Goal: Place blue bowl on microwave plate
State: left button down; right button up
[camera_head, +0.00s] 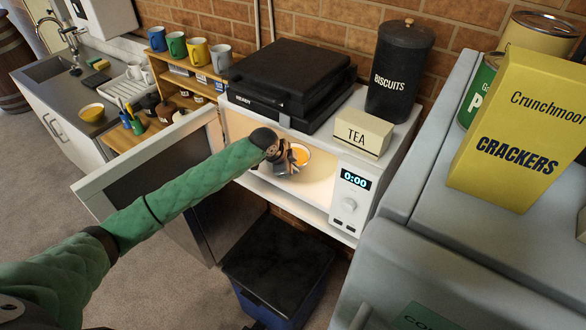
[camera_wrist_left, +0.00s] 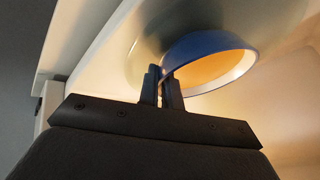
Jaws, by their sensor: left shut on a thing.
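The blue bowl (camera_wrist_left: 195,45) has a blue outside and an orange inside. In the head view its orange inside (camera_head: 301,155) shows in the lit cavity of the white microwave (camera_head: 365,205), whose door (camera_head: 150,160) stands open to the left. My left gripper (camera_head: 287,161) reaches into the cavity and is shut on the bowl's rim; its fingers (camera_wrist_left: 163,88) meet at the rim in the wrist view. A pale, glassy curved surface (camera_wrist_left: 145,45) beside the bowl looks like the microwave plate. I cannot tell whether the bowl touches it. My right gripper is not in view.
A black appliance (camera_head: 288,82), a tea box (camera_head: 362,134) and a biscuits tin (camera_head: 400,70) stand on the microwave. A dark bin (camera_head: 278,265) is below it. A yellow crackers box (camera_head: 518,130) stands at right. A mug shelf (camera_head: 185,85) is behind the door.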

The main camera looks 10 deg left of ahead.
pick_arm(q)
jog(key=c, duration=1.6)
grip_release()
jog(key=shift+d, duration=0.1)
jog(key=shift+r, duration=0.1)
jog(key=shift+s+r+p, duration=0.1)
jog(key=shift+r+p, duration=0.2)
jog(key=shift+p+v, duration=0.8)
jog(key=shift+v, duration=0.2)
jog(key=s+a, duration=0.3)
jog(key=s+a+r, duration=0.1)
jog(key=s+a, duration=0.5)
jog(key=s, duration=0.1)
jog(key=shift+r, duration=0.4)
